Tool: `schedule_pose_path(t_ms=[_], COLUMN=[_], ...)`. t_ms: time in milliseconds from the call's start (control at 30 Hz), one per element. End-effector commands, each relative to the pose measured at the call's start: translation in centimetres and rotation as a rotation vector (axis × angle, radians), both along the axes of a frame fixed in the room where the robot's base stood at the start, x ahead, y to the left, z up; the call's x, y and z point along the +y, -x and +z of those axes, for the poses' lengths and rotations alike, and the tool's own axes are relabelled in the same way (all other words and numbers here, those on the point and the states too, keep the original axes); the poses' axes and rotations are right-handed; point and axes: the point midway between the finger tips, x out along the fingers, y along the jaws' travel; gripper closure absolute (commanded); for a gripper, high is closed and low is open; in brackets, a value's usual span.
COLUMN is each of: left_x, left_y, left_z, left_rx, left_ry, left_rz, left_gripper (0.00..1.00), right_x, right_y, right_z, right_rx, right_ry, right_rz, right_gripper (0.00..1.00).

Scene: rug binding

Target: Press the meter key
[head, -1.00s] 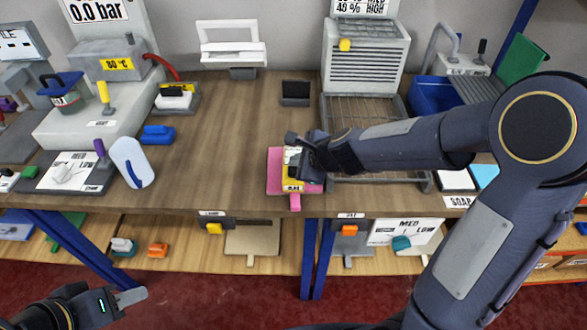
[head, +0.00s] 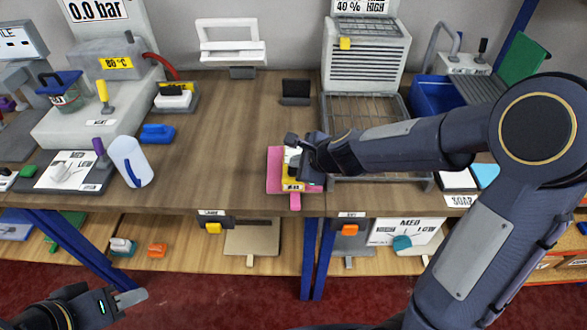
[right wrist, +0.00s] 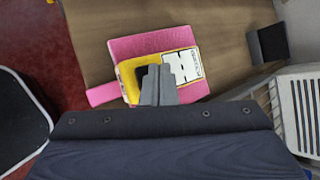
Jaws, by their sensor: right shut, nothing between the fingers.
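The yellow meter (right wrist: 129,88) lies on a pink board with a handle (right wrist: 140,44). The meter has a white display with black marks and a dark patch, probably its key, beside my fingertips in the right wrist view. In the head view the meter (head: 292,187) is partly hidden by my right gripper (head: 294,150). That gripper is shut and empty, its tips over the meter at the dark patch. I cannot tell whether they touch it. My left gripper (head: 130,298) is at the lower left, away from the bench; its jaw gap is not clear.
A wire rack (head: 365,108) stands right of the meter, under my right forearm, with a vented white box (head: 366,65) behind it. A small black stand (head: 296,88) is behind the meter.

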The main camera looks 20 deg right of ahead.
Motion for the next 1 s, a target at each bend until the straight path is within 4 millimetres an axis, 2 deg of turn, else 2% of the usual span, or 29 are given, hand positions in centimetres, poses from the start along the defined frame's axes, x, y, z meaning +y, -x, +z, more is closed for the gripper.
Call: schedule_pose_path(t_ms=[1000], left_x=[0.0], left_y=[0.0], left_z=[-0.92], left_rx=[0.0], left_ry=[0.0], left_rz=[0.0], left_gripper=[0.64], right_x=[0.01], right_y=[0.01], right_z=[-0.96], right_rx=[0.0], right_ry=[0.0], right_rz=[0.0], right_gripper=[1.0])
